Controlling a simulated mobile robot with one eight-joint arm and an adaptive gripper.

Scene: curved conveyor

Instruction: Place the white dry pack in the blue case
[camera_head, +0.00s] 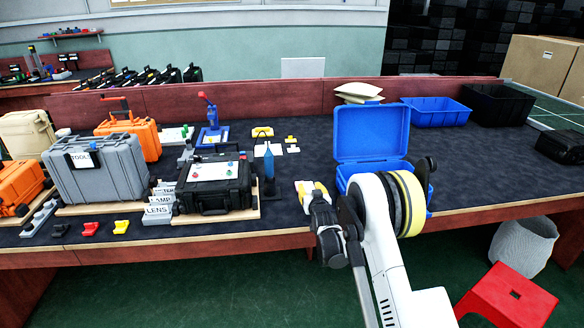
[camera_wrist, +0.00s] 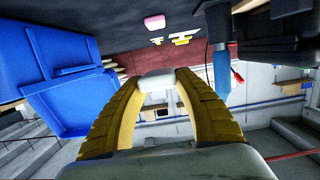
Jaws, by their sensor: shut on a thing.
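My gripper (camera_head: 313,190) is left of the blue case in the head view. Its yellow fingers also show in the wrist view (camera_wrist: 158,88), shut on a small white pack (camera_wrist: 156,77) at their tips. The pack also shows as a white patch (camera_head: 302,190) beside the fingers in the head view, partly covered by them. The blue case (camera_head: 372,132) stands open on the table with its lid upright. My arm hides much of its lower half, so its inside cannot be seen. The case also fills the left of the wrist view (camera_wrist: 50,60), apart from the fingers.
Left of my gripper stand a blue bottle (camera_head: 268,165) and a black case (camera_head: 215,188). Behind the blue case lie stacked cream packs (camera_head: 358,91). A blue bin (camera_head: 437,111) and a black bin (camera_head: 498,104) stand at the back right.

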